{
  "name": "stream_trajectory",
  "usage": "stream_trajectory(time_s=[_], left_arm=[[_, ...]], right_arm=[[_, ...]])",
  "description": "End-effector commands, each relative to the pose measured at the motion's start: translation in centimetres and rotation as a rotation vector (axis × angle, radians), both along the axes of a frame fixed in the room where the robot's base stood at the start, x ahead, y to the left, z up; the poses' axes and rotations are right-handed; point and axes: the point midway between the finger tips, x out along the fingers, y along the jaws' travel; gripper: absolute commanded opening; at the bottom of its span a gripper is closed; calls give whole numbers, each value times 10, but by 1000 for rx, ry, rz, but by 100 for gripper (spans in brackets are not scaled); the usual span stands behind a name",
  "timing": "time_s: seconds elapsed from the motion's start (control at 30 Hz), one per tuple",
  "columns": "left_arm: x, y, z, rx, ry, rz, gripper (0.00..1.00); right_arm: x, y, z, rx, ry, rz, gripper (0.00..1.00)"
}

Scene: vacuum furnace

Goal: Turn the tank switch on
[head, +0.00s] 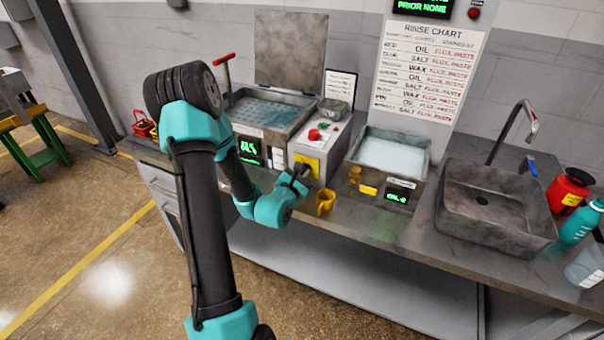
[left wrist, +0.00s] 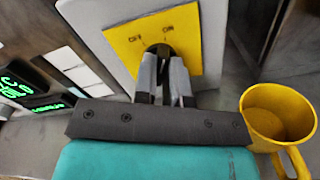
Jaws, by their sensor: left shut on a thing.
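The tank switch is a dark round knob (left wrist: 161,50) on a yellow plate (left wrist: 190,30) with two small labels above it, the right one reading ON. The plate (head: 314,168) also shows in the head view, on the front of a pale control box (head: 306,150). My left gripper (head: 300,174) reaches the plate from the front. In the left wrist view its fingers (left wrist: 163,68) are close together, shut on the knob and hiding most of it. The knob's exact angle cannot be told. My right gripper is in neither view.
A yellow mug (head: 325,202) stands just right of my left gripper. Liquid-filled tanks stand left (head: 262,108) and right (head: 390,153) of the control box. A sink (head: 490,215), a red container (head: 568,192) and a teal bottle (head: 582,222) are at right.

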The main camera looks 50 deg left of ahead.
Motion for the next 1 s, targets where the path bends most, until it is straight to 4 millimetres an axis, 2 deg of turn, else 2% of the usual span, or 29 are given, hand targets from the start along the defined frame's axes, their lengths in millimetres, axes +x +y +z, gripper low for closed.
stream_trajectory(time_s=[0.6, 0.63, 0.8, 0.9, 1.0], left_arm=[[0, 0, 0, 58, 24, 0, 0], [0, 0, 0, 58, 24, 0, 14], [0, 0, 0, 58, 23, 0, 30], [0, 0, 0, 58, 23, 0, 37], [0, 0, 0, 57, 23, 0, 37]], right_arm=[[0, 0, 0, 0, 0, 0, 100], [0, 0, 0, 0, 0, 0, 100], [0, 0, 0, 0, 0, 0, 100], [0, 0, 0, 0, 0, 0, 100], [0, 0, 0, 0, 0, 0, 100]])
